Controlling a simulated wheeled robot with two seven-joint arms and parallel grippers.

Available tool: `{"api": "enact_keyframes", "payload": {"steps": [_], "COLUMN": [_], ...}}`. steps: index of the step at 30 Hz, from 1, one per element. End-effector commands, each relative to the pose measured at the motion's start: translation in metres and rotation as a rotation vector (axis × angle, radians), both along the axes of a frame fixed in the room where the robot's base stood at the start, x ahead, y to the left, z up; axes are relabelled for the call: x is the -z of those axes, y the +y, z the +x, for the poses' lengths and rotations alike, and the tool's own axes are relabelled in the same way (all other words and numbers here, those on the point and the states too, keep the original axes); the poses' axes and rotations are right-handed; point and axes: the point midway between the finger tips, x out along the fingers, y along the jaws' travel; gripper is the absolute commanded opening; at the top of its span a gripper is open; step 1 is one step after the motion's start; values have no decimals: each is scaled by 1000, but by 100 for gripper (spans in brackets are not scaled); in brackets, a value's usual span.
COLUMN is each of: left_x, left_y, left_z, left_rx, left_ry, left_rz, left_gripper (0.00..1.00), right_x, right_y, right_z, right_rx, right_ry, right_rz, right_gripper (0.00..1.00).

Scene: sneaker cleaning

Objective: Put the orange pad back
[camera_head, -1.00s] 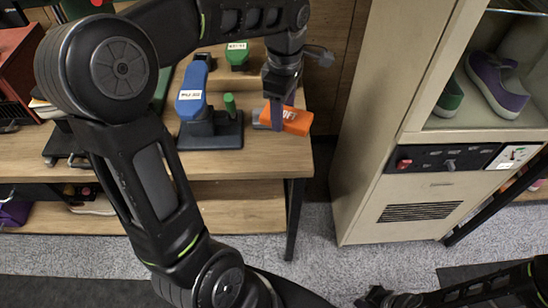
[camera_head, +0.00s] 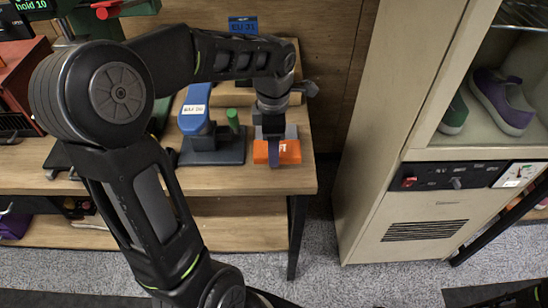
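The orange pad (camera_head: 289,152) is near the right end of the wooden bench (camera_head: 215,182), right of the blue tool (camera_head: 195,118) on its dark base. My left gripper (camera_head: 273,150) comes down onto the pad from above. One finger lies across the pad's front face; the other is hidden behind it. The gripper appears shut on the pad. A grey block (camera_head: 291,131) shows just behind the pad. I cannot tell whether the pad touches this block or the bench. My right gripper is out of view.
A green post (camera_head: 233,120) stands on the dark base close left of the pad. A blue label (camera_head: 243,25) is on the wooden wall behind. A beige cabinet (camera_head: 415,195) with shoes stands to the right, across a floor gap.

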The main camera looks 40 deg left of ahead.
Motion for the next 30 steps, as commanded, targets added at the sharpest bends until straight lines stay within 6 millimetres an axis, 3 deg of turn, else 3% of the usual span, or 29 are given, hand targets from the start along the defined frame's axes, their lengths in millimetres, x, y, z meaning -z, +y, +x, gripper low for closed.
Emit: {"api": "enact_keyframes", "payload": {"steps": [12,21,30], "left_x": [11,45,47], "left_y": [0,0,0], "left_z": [0,0,1], "left_rx": [1,1,1], "left_ry": [0,1,-2], "left_rz": [1,1,0], "left_gripper": [4,4,4], "right_x": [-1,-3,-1], "right_y": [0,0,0], "right_z": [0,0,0], "right_rx": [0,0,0], "right_ry": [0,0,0], "right_rz": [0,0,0], "right_gripper": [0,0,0]}}
